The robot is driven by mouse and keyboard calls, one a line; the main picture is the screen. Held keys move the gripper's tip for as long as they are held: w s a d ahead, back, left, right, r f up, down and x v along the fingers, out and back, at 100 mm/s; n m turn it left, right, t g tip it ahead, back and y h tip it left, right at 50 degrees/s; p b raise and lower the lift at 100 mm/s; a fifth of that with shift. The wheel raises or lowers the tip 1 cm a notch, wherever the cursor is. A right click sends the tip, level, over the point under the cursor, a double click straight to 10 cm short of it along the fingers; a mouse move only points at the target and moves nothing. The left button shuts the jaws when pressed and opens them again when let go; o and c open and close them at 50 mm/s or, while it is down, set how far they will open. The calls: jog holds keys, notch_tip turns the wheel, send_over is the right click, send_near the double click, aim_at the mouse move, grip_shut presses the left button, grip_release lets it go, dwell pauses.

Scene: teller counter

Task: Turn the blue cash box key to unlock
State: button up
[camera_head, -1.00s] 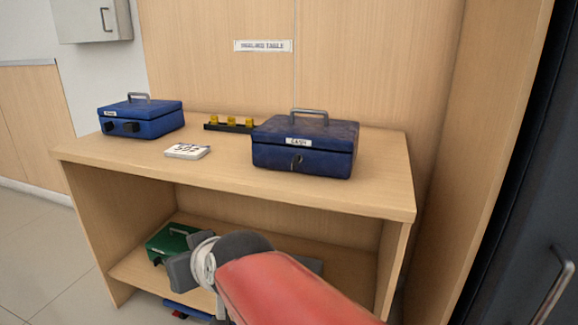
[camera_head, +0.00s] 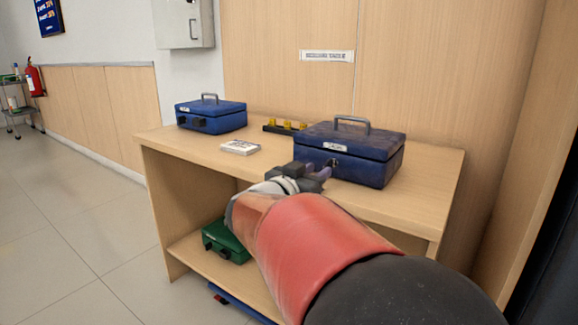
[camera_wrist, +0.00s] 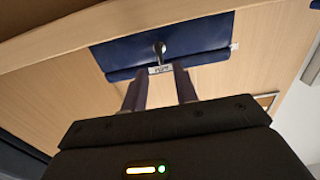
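The blue cash box (camera_head: 365,168) with a grey top handle and a white label stands on the right part of the wooden table. Its front lock with the small metal key (camera_wrist: 159,48) shows in the wrist view, where the box front (camera_wrist: 205,37) appears upside down. My gripper (camera_head: 328,168) is at the box's front, by the lock. In the wrist view my gripper (camera_wrist: 157,78) is open, its two fingers apart with the key ahead of the gap between them. Whether a fingertip touches the box cannot be told. In the head view the fingers hide the key.
A second blue box (camera_head: 215,117) stands at the table's left. A white numbered block (camera_head: 240,147) and a black rack with yellow pieces (camera_head: 283,127) lie between. A green box (camera_head: 226,243) sits on the lower shelf (camera_head: 188,250). The table's front edge runs beneath my arm.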

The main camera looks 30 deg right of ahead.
aim_at(326, 165)
jog(key=x, duration=0.5)
jog(key=shift+w+d, duration=0.1)
grip_shut()
